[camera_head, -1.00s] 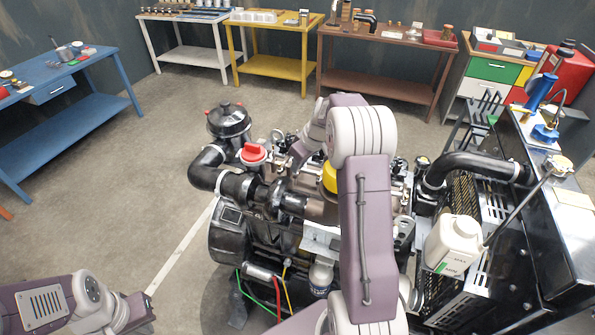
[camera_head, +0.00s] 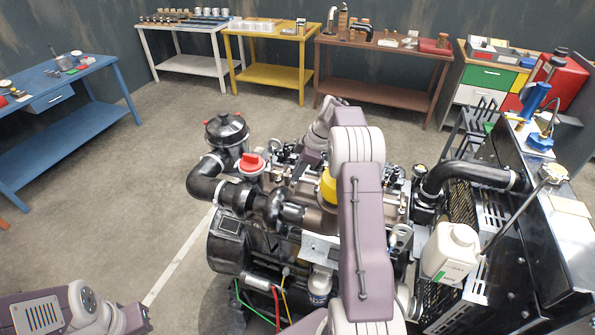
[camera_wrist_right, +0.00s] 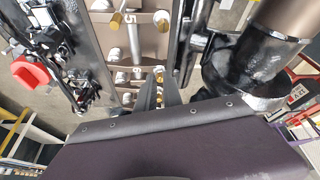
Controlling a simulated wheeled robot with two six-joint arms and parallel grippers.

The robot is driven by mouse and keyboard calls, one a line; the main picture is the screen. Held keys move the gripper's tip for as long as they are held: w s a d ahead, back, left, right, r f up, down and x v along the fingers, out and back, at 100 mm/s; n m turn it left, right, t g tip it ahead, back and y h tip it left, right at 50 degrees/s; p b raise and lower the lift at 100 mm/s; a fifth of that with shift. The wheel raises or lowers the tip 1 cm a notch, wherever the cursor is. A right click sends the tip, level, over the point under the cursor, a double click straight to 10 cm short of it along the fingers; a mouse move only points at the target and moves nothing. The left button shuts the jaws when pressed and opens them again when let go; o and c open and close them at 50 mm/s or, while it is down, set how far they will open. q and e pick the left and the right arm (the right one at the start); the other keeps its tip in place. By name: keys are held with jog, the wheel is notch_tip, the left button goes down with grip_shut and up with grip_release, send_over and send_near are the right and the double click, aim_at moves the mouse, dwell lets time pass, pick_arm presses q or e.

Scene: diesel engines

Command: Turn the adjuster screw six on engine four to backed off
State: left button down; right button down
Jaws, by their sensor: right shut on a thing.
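The engine (camera_head: 229,252) stands in front of me. In the right wrist view, a row of brass and silver screws runs along its top, with a plate number 5 beside one screw (camera_wrist_right: 162,21). My right gripper (camera_wrist_right: 158,92) is shut on a brass-coloured screw (camera_wrist_right: 159,75) below that number. The fingers hide much of this screw, and its setting cannot be read. In the head view my right arm reaches over the engine, and the right gripper (camera_head: 302,163) points down into its top, partly hidden. My left gripper (camera_head: 140,319) is low at the left, away from the engine; its jaws are unclear.
A red cap (camera_head: 251,162) and black pipe (camera_head: 204,181) stand left of my right wrist. A yellow cap (camera_head: 328,187) is close to the arm. A white bottle (camera_head: 451,252) and radiator side are at right. Floor is clear between the engine and the blue table (camera_head: 60,92).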

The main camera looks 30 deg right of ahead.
dwell(0.5)
jog(key=c, duration=1.5)
grip_release()
jog(key=v, duration=0.9)
jog(key=shift+w, duration=0.1)
jog(key=shift+r, duration=0.1)
